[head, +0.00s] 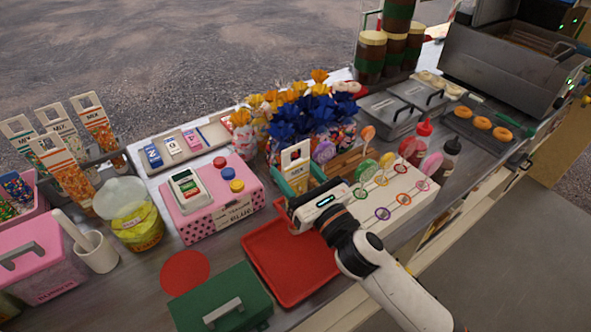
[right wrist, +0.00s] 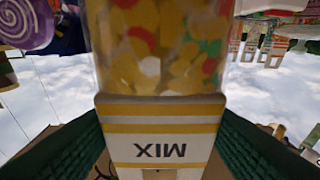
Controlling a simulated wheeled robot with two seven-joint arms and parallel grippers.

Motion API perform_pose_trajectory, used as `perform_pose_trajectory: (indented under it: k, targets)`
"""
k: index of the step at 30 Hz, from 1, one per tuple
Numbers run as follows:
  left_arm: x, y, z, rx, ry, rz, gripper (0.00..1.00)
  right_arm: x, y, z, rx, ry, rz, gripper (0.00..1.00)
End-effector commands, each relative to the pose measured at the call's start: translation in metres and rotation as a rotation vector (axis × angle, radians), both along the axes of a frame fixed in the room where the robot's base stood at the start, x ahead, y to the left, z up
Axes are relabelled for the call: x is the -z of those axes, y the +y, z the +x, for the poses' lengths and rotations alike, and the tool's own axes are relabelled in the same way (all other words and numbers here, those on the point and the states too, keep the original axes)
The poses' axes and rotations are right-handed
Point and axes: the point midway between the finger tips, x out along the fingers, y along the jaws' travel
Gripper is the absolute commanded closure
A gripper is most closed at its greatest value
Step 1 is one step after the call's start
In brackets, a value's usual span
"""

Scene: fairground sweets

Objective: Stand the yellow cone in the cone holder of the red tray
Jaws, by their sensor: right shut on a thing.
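The yellow cone (head: 296,158), a clear sweet bag with a white and yellow striped MIX header, is in my right gripper (head: 299,176). In the right wrist view, the green fingers stand on both sides of the yellow cone (right wrist: 160,125), and its MIX lettering is upside down. Yellow, white, red and green sweets show through its clear part. The red tray (head: 268,277) lies on the counter just below and in front of my right gripper. The tray's visible floor is bare. I cannot make out its cone holder; my gripper and arm hide the far right part. My left gripper is out of view.
A pink box with buttons (head: 235,212) stands left of the gripper, and a lollipop stand (head: 403,205) close on its right. Blue and orange wrapped sweets (head: 300,118) are behind. Orange-striped cones (head: 63,168) stand far left.

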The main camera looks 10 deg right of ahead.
Motion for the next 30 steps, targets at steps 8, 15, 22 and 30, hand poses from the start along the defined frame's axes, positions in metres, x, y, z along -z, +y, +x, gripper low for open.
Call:
perform_pose_trajectory:
  k: [8, 15, 22, 30]
  targets:
    - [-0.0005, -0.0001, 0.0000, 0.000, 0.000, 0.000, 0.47, -0.0007, 0.0000, 0.0000, 0.000, -0.001, 0.001, 0.28]
    - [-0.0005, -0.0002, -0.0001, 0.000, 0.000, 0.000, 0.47, -0.0006, 0.0000, 0.0000, 0.000, 0.000, 0.001, 0.20]
    - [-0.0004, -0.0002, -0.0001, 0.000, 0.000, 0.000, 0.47, -0.0002, -0.0001, 0.0001, 0.000, 0.001, 0.001, 0.00]
    - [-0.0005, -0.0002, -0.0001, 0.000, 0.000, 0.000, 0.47, -0.0003, -0.0001, 0.0001, 0.000, 0.001, 0.000, 0.00]
